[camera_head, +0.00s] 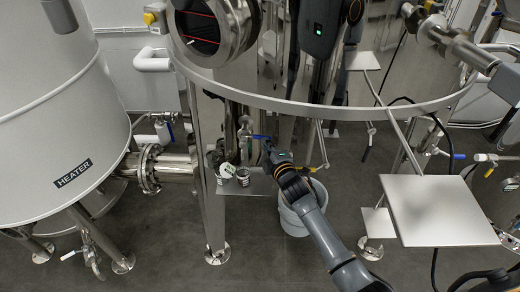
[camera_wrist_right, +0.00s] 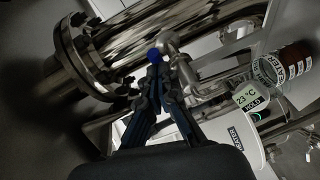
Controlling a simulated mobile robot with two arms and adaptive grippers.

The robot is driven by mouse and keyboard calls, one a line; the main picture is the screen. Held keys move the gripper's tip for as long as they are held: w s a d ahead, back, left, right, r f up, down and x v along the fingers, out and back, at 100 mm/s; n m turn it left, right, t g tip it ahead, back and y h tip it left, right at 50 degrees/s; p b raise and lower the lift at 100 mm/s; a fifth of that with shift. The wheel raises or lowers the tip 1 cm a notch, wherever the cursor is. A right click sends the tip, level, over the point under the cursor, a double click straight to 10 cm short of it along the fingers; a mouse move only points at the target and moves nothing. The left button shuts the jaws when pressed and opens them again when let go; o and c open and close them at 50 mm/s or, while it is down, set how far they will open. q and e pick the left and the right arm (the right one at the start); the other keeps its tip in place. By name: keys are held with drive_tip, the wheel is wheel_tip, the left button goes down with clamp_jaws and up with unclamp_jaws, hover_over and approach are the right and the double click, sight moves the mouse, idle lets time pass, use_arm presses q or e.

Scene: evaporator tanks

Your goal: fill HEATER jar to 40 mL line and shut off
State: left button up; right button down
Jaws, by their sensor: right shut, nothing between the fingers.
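The white HEATER tank (camera_head: 60,120) stands at the left, its name on a black label. My right gripper (camera_head: 268,149) is shut and empty near a small valve with a blue handle (camera_head: 259,137) below the middle steel tank. In the wrist view the fingertips (camera_wrist_right: 160,75) come close to the handle's blue end (camera_wrist_right: 154,56); I cannot tell whether they touch. Two small jars (camera_head: 243,175) (camera_head: 227,170) stand on a low shelf (camera_head: 260,184). The wrist view shows a labelled jar with reddish-brown contents (camera_wrist_right: 295,58); I cannot read a fill level. My left gripper is not visible.
A display (camera_wrist_right: 250,98) reads 23 °C and HOLD. A grey bucket (camera_head: 303,212) stands on the floor right of the shelf. A steel tank leg (camera_head: 212,210) stands left of the jars. A flat plate (camera_head: 435,212) is at the right. Open floor lies in front.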

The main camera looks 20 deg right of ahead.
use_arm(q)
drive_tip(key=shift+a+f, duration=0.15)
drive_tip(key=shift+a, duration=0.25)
use_arm(e)
drive_tip(key=shift+w+d, duration=0.5)
drive_tip(key=shift+w, duration=0.1)
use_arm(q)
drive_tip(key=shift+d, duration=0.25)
use_arm(e)
drive_tip(key=shift+r, duration=0.15)
